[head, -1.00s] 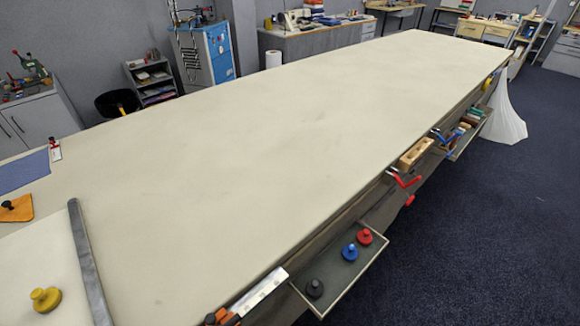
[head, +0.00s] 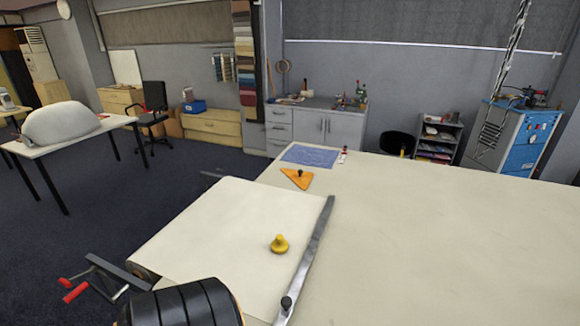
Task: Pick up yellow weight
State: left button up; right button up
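The yellow weight (head: 280,244) is a small round knobbed piece. It stands on the cream sheet (head: 215,225) at the near end of the cloth table (head: 425,235), just left of a long grey metal bar (head: 311,252). Nothing touches or covers the weight. Neither of my grippers shows in the head view.
An orange triangle (head: 296,180) with a black knob and a blue cloth (head: 310,156) lie behind the weight. A black knob (head: 287,303) is at the bar's near end. Red-handled hardware (head: 75,291) projects at lower left. The table right of the bar is clear.

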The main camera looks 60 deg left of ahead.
aim_at(279, 245)
jog(key=u, duration=1.9)
